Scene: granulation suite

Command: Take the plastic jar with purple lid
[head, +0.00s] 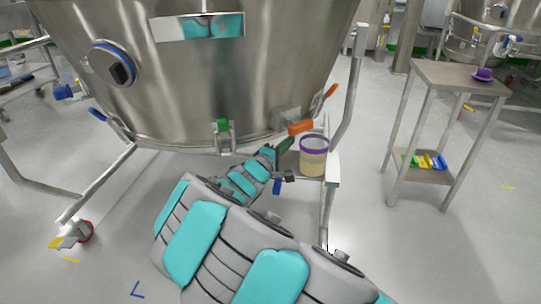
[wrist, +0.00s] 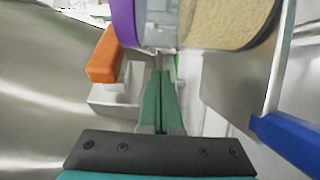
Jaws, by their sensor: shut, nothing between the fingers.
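The plastic jar (head: 313,163), clear with tan contents and a purple lid (head: 314,144), stands upright on a small ledge at the lower right of the steel vessel. In the wrist view the jar (wrist: 222,22) lies across the top, with its purple lid (wrist: 124,22) at the left; part of it is cut off. My gripper (head: 287,145) is just left of the jar in the head view. In the wrist view its green fingers (wrist: 160,75) are together and empty, pointing at the jar. Whether the tips touch the jar cannot be told.
The large steel vessel (head: 200,80) stands close on the left. An orange handle (head: 300,127) is by the jar's lid, and a blue handle (wrist: 290,145) is at the right in the wrist view. A side table (head: 450,76) stands right, with open floor between.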

